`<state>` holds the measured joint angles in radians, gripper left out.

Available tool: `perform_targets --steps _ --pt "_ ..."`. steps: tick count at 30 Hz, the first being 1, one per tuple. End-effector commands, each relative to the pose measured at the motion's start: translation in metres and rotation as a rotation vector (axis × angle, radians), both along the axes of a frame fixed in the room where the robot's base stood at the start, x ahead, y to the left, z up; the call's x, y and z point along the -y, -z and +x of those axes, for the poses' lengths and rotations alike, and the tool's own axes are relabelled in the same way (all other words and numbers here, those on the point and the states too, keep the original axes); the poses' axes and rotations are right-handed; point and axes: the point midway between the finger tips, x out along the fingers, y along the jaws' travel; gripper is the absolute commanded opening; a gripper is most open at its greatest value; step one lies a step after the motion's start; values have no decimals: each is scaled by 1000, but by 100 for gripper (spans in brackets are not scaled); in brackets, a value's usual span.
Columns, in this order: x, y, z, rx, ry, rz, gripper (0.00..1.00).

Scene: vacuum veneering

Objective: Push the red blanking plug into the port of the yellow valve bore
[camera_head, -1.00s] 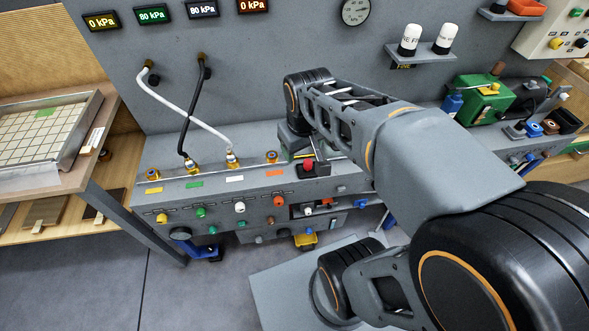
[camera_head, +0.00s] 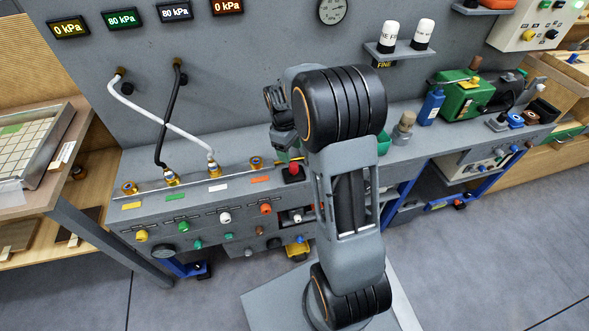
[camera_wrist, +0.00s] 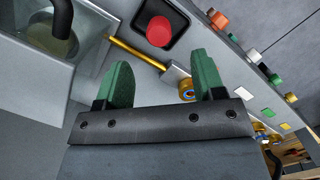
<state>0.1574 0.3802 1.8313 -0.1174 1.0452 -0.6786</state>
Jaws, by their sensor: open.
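The red blanking plug (camera_head: 293,169) sits in a black square holder on the grey bench ledge, right of the row of brass ports. In the wrist view the red plug (camera_wrist: 159,31) lies in its black holder beyond the fingertips. The yellow valve's port (camera_head: 129,187) is an empty brass fitting at the far left of the row, above a yellow label (camera_head: 131,206). My gripper (camera_wrist: 161,62) has green fingers standing apart, with nothing held between them. In the head view my arm hides most of the gripper.
A white hose (camera_head: 160,120) and a black hose (camera_head: 170,110) cross down to the two middle ports. Coloured knobs line the bench front. A clear-walled box (camera_wrist: 65,50) stands beside the plug's holder. Bottles and a green machine (camera_head: 462,95) stand at right.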

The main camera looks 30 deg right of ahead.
Motion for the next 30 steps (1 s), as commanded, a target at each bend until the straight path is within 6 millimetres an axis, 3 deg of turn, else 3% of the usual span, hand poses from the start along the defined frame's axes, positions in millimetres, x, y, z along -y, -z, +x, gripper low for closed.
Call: perform_targets --steps 10,21,30 --pt "2 25 -4 -1 1 0 63" --pt "7 68 -10 0 1 1 63" --pt "7 71 -10 1 1 0 63"
